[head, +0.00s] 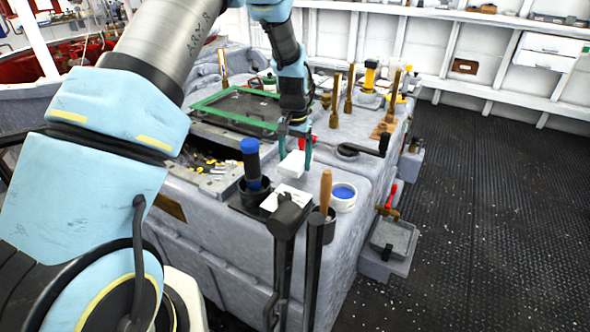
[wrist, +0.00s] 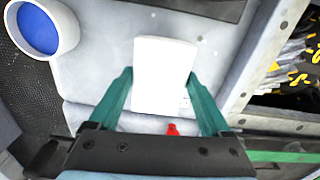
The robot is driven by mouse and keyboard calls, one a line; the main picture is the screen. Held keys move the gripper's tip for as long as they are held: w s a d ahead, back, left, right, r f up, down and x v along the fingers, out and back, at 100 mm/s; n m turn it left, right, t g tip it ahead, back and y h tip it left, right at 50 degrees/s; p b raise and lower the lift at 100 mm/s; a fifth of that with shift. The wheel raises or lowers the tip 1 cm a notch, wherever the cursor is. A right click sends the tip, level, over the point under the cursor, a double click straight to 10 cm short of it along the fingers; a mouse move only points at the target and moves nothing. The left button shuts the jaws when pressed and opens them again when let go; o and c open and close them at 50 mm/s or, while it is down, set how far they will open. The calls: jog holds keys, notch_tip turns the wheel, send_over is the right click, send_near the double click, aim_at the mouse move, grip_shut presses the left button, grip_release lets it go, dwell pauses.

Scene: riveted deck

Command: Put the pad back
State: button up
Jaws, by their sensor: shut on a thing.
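A white pad (head: 292,164) is between the two teal fingers of my gripper (head: 295,148), which is shut on it. The pad hangs above the grey top of the bench block, apart from the black holder (head: 246,203) nearer the camera. In the wrist view the pad (wrist: 165,76) fills the space between the fingertips (wrist: 164,92), its broad pale face showing. A white card-like piece (head: 286,197) lies on the black holder. I cannot tell from the frames which spot the pad belongs to.
A white pot with blue inside (head: 343,196), a blue-capped cylinder (head: 251,165) and a wooden handle (head: 326,190) stand near the holder. A green-edged frame (head: 235,108) and upright brass rods (head: 335,100) are behind.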

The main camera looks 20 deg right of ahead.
aim_at(295, 160)
jog(key=shift+f+p, duration=0.35)
jog(key=shift+f, duration=1.65)
jog(key=shift+f, duration=0.1)
jog(key=o, duration=1.6)
notch_tip(295, 160, up, 12)
jog(key=shift+r+b, duration=0.15)
jog(key=shift+b, duration=0.7)
